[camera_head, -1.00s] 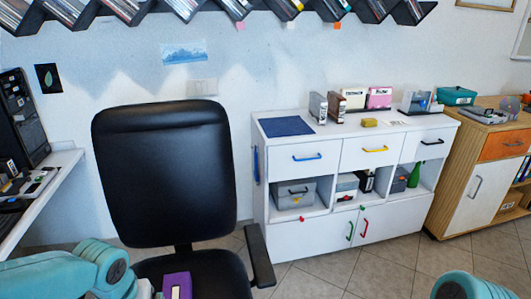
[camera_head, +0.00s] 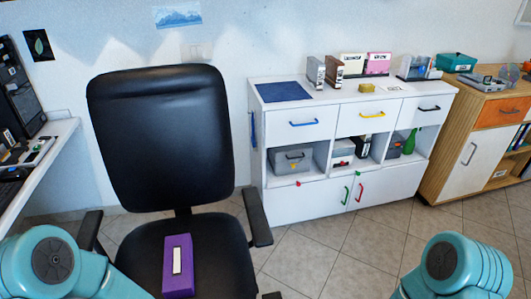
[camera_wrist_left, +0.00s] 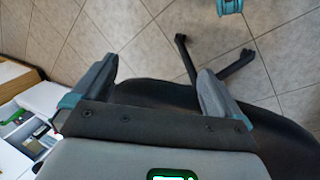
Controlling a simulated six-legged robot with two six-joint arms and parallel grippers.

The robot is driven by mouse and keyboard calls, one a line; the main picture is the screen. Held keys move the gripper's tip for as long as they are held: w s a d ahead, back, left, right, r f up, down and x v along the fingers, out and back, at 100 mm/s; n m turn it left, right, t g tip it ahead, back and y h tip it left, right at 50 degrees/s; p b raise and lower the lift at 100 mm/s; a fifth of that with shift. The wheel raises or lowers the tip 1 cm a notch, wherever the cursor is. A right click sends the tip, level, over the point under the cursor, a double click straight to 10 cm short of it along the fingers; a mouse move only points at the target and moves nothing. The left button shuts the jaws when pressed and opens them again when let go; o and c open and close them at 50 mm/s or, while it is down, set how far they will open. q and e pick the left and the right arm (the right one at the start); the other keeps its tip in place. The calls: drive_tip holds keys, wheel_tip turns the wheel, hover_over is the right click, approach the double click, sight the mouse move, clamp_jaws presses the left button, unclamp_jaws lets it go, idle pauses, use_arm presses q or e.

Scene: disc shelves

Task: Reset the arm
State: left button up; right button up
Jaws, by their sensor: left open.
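My left gripper (camera_wrist_left: 158,68) shows in the left wrist view, with its two fingers apart and nothing between them. Tiled floor and part of the black chair lie beyond the fingers. In the head view only my left arm's teal links show at the bottom left; the gripper itself is outside that view. My right arm shows at the bottom right of the head view, and its gripper is out of view. A purple box (camera_head: 178,276) with a white label lies on the seat of the black office chair (camera_head: 160,135), apart from both visible arm parts.
A white cabinet (camera_head: 300,200) stands right of the chair, with a blue mat (camera_head: 283,92), disc cases and small boxes on top. A wooden cabinet (camera_head: 483,118) is at the far right. A desk (camera_head: 55,140) is at the left. Tiled floor is clear before the cabinets.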

use_arm(q)
drive_tip(key=s+d+f+b, duration=0.1)
drive_tip(key=s+f+b, duration=0.2)
drive_tip(key=f+b, duration=0.35)
drive_tip(key=s+d+f+b, duration=0.1)
drive_tip(key=s+f+b, duration=0.25)
drive_tip(key=f, duration=0.55)
wheel_tip(320, 180, up, 25)
drive_tip(key=p, duration=2.4)
drive_tip(key=shift+w, duration=0.2)
drive_tip(key=shift+a+f, duration=0.1)
drive_tip(key=shift+c, duration=0.3)
drive_tip(key=c, duration=1)
drive_tip(key=shift+a+n, duration=0.15)
drive_tip(key=shift+n, duration=0.15)
